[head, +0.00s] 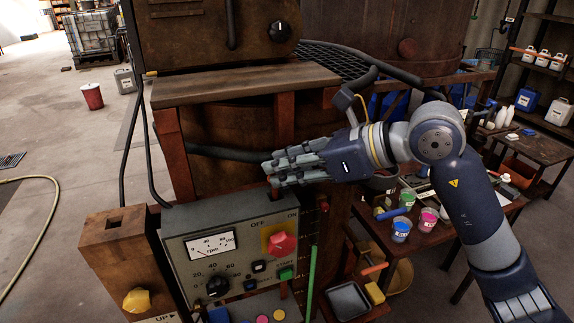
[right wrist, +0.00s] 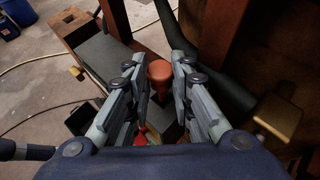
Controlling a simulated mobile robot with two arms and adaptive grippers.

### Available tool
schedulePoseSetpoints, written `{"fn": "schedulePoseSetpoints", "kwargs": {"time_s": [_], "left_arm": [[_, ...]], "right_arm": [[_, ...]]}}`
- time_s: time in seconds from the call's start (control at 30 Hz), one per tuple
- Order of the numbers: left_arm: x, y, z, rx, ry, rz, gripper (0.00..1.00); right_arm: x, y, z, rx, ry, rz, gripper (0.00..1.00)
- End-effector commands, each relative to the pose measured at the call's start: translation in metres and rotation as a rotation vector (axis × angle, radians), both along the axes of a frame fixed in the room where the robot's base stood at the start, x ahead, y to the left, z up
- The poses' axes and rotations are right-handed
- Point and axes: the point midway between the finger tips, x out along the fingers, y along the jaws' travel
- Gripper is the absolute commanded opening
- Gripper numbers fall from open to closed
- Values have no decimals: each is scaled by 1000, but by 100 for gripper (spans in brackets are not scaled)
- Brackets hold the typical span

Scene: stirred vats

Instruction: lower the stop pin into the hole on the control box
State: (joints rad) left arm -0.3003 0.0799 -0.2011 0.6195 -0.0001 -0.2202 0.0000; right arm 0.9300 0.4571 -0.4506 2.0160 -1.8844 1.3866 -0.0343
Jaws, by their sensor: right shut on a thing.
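The grey control box (head: 205,222) stands at the lower middle of the head view, with a dial, a red knob (head: 282,243) and small buttons on its sloped front. My right gripper (head: 270,170) is above and behind its right end. In the right wrist view the fingers of my right gripper (right wrist: 160,85) are closed around a red-headed pin (right wrist: 160,70), which looks like the stop pin; its lower part is mostly hidden. I cannot make out the hole on the control box. My left gripper is not in view.
A brown box (head: 112,245) with a square opening on top and a yellow knob adjoins the control box's left side. A rusty vat (head: 225,125) and red posts stand behind. A side table (head: 440,235) with paint pots is at right. Open floor lies left.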

Motion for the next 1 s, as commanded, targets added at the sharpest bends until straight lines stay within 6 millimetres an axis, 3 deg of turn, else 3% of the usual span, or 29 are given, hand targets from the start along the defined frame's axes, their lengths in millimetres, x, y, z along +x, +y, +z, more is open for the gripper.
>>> {"fn": "schedulePoseSetpoints", "kwargs": {"time_s": [1.0], "left_arm": [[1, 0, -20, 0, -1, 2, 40]], "right_arm": [[0, 0, -22, -1, 0, 0, 5]]}}
